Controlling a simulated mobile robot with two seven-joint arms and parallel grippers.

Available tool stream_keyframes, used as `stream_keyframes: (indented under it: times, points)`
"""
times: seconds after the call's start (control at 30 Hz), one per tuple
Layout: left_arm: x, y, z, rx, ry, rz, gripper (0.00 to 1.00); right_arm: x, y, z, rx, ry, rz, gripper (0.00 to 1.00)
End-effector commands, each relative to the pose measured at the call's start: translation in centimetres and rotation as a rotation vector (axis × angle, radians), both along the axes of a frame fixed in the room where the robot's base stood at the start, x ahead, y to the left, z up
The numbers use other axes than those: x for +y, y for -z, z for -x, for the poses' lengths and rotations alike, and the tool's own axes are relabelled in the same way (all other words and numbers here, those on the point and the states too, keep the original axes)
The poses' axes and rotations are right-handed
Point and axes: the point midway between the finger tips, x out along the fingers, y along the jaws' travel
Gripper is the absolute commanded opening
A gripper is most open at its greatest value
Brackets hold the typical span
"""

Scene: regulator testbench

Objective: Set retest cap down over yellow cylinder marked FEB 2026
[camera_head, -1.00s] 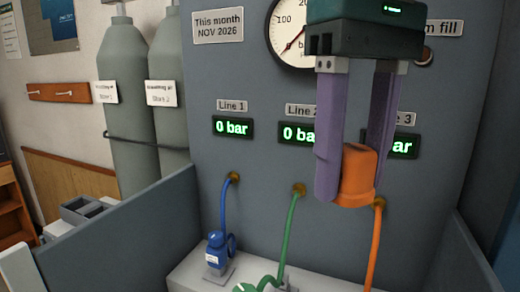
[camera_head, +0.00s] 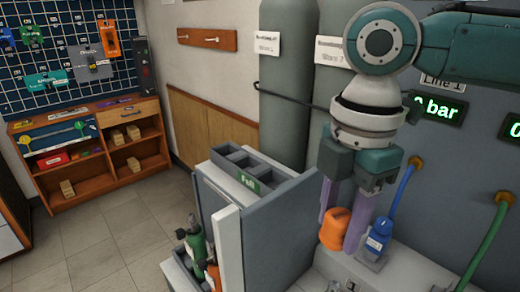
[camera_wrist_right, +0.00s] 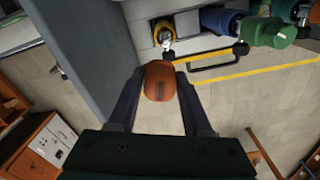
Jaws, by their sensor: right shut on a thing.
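The orange retest cap (camera_head: 334,229) is between the purple fingers of my right gripper (camera_head: 345,228), which is shut on it and holds it in the air. The cap and the right gripper (camera_wrist_right: 157,88) also show in the wrist view. A yellow cylinder (camera_wrist_right: 165,33), seen from above with its metal valve, stands near a grey wall in the wrist view, beyond the cap and apart from it. Its marking cannot be read, and I cannot make it out in the head view. My left gripper is not in view.
A blue regulator (camera_head: 378,236) with a hose stands right of the cap. Green (camera_head: 195,242) and orange bottles stand in front. Blue and green cylinders (camera_wrist_right: 265,28) show in the wrist view.

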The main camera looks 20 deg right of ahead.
Motion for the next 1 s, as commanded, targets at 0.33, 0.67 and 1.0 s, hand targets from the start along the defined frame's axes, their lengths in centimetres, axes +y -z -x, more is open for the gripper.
stream_keyframes:
  times: [0.33, 0.67, 1.0]
  points:
    - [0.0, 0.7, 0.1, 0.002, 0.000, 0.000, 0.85, -1.5, 4.4, 0.8, -0.001, -0.323, 0.020, 0.00]
    - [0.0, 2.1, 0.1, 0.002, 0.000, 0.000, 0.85, -1.5, 5.7, 0.8, -0.001, -0.332, 0.020, 0.00]
    - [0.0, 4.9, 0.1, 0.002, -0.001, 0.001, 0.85, -1.5, 8.1, 0.8, -0.001, -0.331, 0.020, 0.00]
